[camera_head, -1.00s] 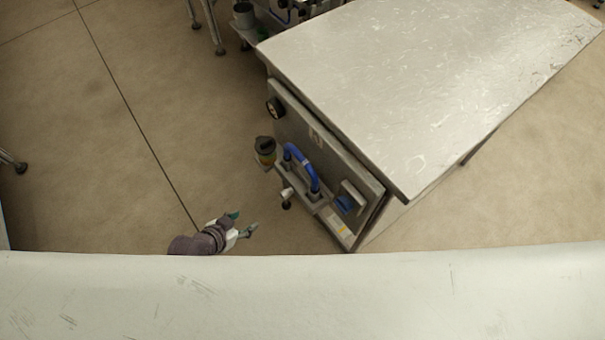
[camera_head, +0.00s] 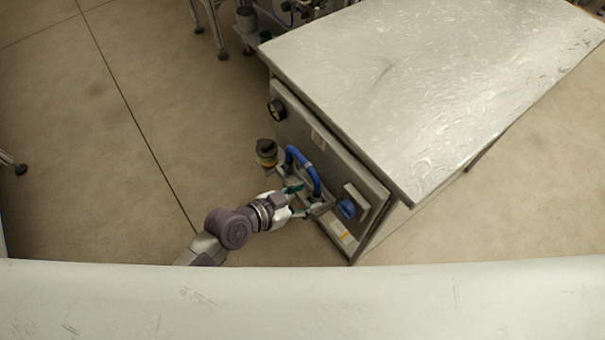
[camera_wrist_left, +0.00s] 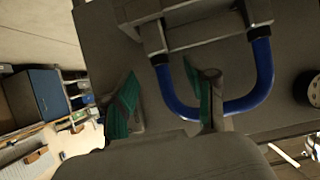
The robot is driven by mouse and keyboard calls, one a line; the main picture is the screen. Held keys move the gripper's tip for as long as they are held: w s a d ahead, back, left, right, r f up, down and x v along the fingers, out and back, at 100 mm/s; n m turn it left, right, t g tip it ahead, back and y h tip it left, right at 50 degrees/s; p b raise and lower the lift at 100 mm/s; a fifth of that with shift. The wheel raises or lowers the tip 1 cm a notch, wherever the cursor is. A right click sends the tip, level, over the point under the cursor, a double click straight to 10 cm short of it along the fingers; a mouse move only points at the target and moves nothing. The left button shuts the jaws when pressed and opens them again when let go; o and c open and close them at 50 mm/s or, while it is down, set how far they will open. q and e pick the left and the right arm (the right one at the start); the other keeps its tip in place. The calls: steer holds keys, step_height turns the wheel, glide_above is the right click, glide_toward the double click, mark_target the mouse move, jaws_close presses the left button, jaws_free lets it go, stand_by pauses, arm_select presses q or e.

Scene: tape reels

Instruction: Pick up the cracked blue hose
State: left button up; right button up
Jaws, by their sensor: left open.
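The blue hose (camera_head: 303,165) is a bent loop fixed at both ends to fittings on the side panel of the metal-topped cabinet (camera_head: 345,95). A crack on it is too small to make out. In the left wrist view the hose (camera_wrist_left: 262,75) hangs as a U between two metal fittings. My left gripper (camera_head: 304,199) is open close to the hose, near its lower end. In the left wrist view its green-padded fingers (camera_wrist_left: 165,100) stand apart, with one leg of the hose showing between them. Contact cannot be told. My right gripper is not in view.
On the panel are a black round knob (camera_head: 277,109), a blue switch (camera_head: 347,208) and a bracket below the hose. A stack light (camera_head: 266,152) stands left of the panel. A pale surface edge (camera_head: 300,300) spans the foreground.

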mark_target(313, 195)
arm_select(q)
steer(key=x, duration=0.5)
steer(key=shift+a+f, duration=0.1)
steer(key=shift+f, duration=0.15)
steer(key=shift+c, duration=0.3)
jaws_close()
